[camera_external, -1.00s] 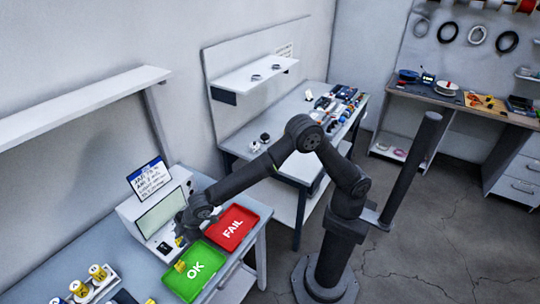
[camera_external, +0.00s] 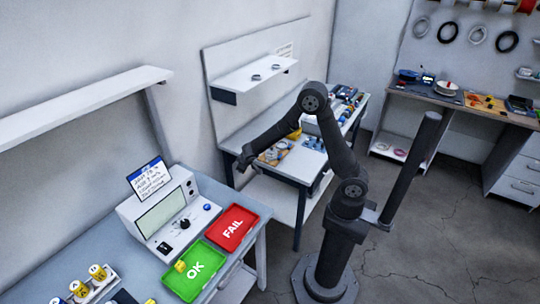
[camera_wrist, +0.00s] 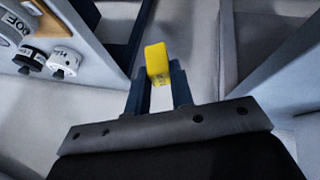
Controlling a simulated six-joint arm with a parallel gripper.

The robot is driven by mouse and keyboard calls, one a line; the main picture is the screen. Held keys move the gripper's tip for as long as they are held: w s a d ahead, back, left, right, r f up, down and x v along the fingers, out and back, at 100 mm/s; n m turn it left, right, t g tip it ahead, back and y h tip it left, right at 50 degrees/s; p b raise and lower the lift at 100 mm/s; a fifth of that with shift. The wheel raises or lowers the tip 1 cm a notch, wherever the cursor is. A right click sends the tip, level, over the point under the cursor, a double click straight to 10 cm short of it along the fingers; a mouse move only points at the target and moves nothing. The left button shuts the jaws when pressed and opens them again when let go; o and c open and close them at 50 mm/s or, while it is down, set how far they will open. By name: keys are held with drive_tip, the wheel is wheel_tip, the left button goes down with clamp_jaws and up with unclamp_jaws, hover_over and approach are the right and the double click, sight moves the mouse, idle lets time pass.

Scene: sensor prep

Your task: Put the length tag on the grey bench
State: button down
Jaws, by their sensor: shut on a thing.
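A yellow tag (camera_wrist: 157,62), which I take to be the length tag, is held between the two fingertips of my gripper (camera_wrist: 160,82) in the wrist view. Any writing on it is too small to read. In the external view my gripper (camera_external: 242,163) hangs by the left end of the grey-topped bench (camera_external: 306,166) with dark legs; the tag cannot be made out there. My arm covers part of that bench top. I cannot tell the height of the tag over the bench.
Two round black-and-white pieces (camera_wrist: 48,60) sit at the left of the wrist view. Orange items and small parts crowd the middle bench top. The left bench carries a green OK tray (camera_external: 194,271) and a red FAIL tray (camera_external: 233,227). A shelf (camera_external: 254,79) overhangs the middle bench.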

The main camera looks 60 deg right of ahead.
drive_tip(key=s+d+f+m+h, duration=0.1)
drive_tip(key=s+d+f+m, duration=0.15)
drive_tip(key=d, duration=0.55)
wheel_tip(320, 180, up, 14)
drive_tip(key=s+d+m+g+h, duration=0.1)
drive_tip(key=s+d+m+g, duration=0.1)
drive_tip(key=s+d+m, duration=0.6)
drive_tip(key=s+d+m+g+h, duration=0.15)
drive_tip(key=s+d, duration=0.35)
drive_tip(key=d, duration=0.7)
drive_tip(key=s+d+m+g, duration=0.1)
drive_tip(key=s+d+m, duration=0.3)
drive_tip(key=s, duration=0.4)
drive_tip(key=s+d+m+g, duration=0.1)
drive_tip(key=s+d+m, duration=0.3)
drive_tip(key=s, duration=0.5)
drive_tip(key=shift+y, duration=0.45)
drive_tip(key=w+a+f, duration=0.1)
drive_tip(key=w+f, duration=0.2)
drive_tip(key=f, duration=0.1)
drive_tip(key=w+a+f, duration=0.2)
drive_tip(key=w+f, duration=0.2)
drive_tip(key=w+a+f, duration=0.2)
drive_tip(key=w+f, duration=0.2)
drive_tip(key=shift+w, duration=0.1)
drive_tip(key=shift+f, duration=1.95)
drive_tip(key=shift+f, duration=0.1)
